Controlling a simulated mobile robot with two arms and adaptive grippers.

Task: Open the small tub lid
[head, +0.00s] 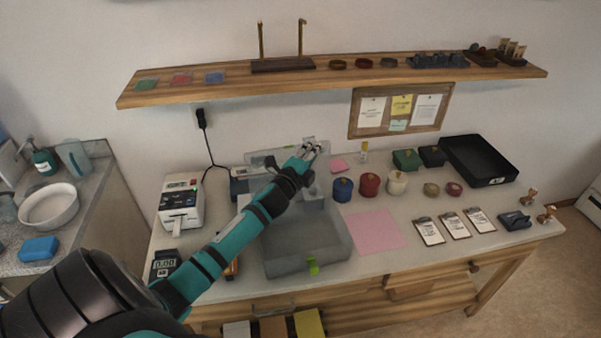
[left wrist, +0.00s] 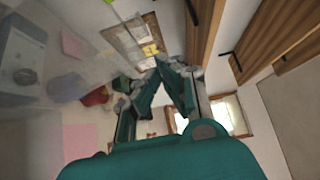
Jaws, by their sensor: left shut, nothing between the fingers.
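The small tub (head: 342,247) is a grey, see-through box on the worktop, with a green tab on its front. Its inside shows from above. A clear panel, which looks like its lid (head: 262,159), stands raised at the tub's back edge, partly hidden by my left gripper. My left gripper (head: 312,149) is shut and empty, above the back of the tub and in front of or beside the raised lid; I cannot tell if they touch. In the left wrist view its fingertips (left wrist: 158,62) meet, and a clear sheet (left wrist: 65,35) fills the upper left. My right gripper is not in view.
A label printer (head: 181,203) stands left of the tub. Blue, red and cream jars (head: 369,185) and a pink sheet (head: 376,231) lie to its right. A black tray (head: 480,160) is at the back right. A wooden shelf (head: 330,77) runs above the worktop.

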